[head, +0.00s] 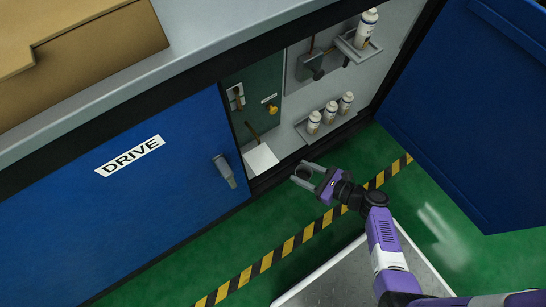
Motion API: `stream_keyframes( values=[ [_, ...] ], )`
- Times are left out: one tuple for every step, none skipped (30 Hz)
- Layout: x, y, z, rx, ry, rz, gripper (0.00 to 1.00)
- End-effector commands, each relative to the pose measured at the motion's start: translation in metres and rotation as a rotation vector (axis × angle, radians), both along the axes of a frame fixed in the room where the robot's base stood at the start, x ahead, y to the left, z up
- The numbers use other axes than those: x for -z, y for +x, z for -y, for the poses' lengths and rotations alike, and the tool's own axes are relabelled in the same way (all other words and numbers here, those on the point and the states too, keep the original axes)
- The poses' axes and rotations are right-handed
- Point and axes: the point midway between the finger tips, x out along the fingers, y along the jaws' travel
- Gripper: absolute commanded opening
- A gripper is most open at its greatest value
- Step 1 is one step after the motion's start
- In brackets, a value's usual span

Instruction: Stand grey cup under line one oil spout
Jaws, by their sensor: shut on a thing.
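My gripper (309,177) is just outside the open cabinet, low in front of its bottom edge, near the striped floor line. It is shut on a small grey, round-looking thing (303,171), which fits the grey cup; its outline is hard to tell from the grey fingers. A thin brown spout-like tube (252,130) slants down inside the cabinet, over a white pad (260,158). The held thing is to the right of this pad, apart from it. I cannot read which line the tube belongs to.
Several white bottles (330,112) stand on a low shelf, and one bottle (366,25) sits on an upper bracket. A yellow knob (272,109) is on the green panel. The blue "DRIVE" door (130,190) is left; an open blue door (470,110) is right.

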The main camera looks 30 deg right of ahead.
Motion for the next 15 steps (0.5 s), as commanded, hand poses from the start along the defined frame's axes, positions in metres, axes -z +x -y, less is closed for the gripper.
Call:
stream_keyframes(
  values=[
    [0.002, 0.001, -0.004, -0.013, 0.001, 0.001, 0.08],
    [0.003, 0.002, -0.004, -0.016, -0.001, 0.001, 0.08],
    [0.003, 0.006, -0.005, -0.021, -0.002, 0.003, 0.08],
    [0.004, 0.010, -0.006, -0.025, -0.003, 0.003, 0.08],
    [0.004, 0.014, -0.008, -0.027, -0.002, 0.003, 0.08],
    [0.005, 0.021, -0.012, -0.029, -0.002, 0.003, 0.08],
    [0.005, 0.027, -0.014, -0.028, -0.003, 0.003, 0.08],
    [0.005, 0.034, -0.018, -0.029, -0.002, 0.004, 0.08],
    [0.005, 0.043, -0.021, -0.028, -0.003, 0.003, 0.08],
    [0.005, 0.050, -0.024, -0.028, -0.003, 0.004, 0.08],
    [0.005, 0.057, -0.027, -0.028, -0.001, 0.004, 0.08],
    [0.005, 0.066, -0.030, -0.028, -0.002, 0.004, 0.08],
    [0.005, 0.073, -0.033, -0.028, -0.002, 0.004, 0.08],
    [0.005, 0.080, -0.036, -0.027, -0.002, 0.004, 0.08],
    [0.005, 0.089, -0.039, -0.027, -0.003, 0.004, 0.08]
  ],
)
